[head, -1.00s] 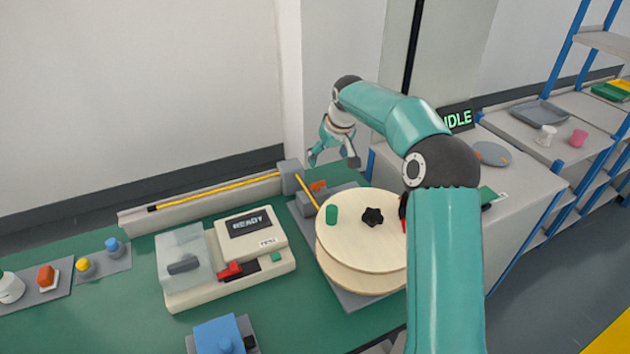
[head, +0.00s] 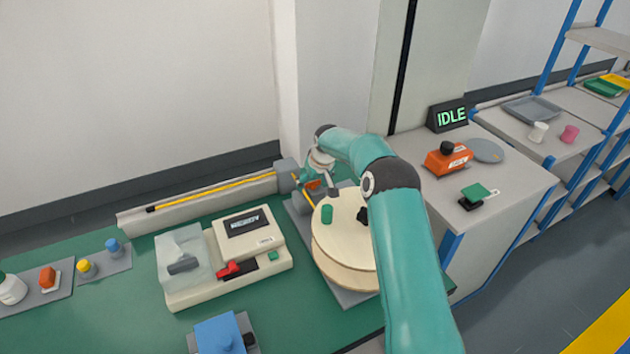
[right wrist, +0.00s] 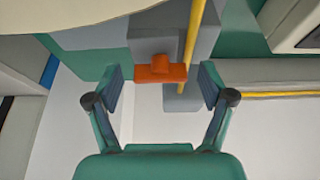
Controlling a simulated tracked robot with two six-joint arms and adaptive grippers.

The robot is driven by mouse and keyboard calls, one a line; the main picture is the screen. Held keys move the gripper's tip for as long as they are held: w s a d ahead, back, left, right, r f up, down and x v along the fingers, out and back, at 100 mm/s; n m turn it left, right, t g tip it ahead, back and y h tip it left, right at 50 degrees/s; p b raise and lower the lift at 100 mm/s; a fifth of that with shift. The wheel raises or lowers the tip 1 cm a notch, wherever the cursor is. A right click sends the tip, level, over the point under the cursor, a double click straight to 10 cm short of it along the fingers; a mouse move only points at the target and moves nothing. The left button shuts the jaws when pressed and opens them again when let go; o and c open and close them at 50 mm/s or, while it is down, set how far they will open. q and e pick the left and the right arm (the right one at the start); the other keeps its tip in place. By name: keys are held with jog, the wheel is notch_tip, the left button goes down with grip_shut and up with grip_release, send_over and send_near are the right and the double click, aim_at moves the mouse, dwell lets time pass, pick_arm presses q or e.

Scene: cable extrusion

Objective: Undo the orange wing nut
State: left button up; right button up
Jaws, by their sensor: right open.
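The orange wing nut (right wrist: 161,70) sits on a grey block (right wrist: 148,45) in the right wrist view, beside the yellow cable (right wrist: 193,45). In the head view a small orange part of the wing nut (head: 313,184) shows beside my right gripper (head: 318,186), at the end of the trough. My right gripper (right wrist: 160,88) is open in the wrist view, with one finger on each side of the wing nut and a gap to both. I cannot tell whether its fingertips are level with the nut in depth. My left gripper is not in view.
A wooden reel (head: 345,250) with a green peg (head: 327,214) stands close to my right arm. A grey trough (head: 200,205) runs left from the grey block. A cream machine (head: 225,275) stands on the green table. A side bench has an IDLE sign (head: 450,116).

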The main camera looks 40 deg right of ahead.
jog(key=shift+c, duration=0.3)
jog(key=c, duration=1.1)
jog(key=shift+d, duration=0.1)
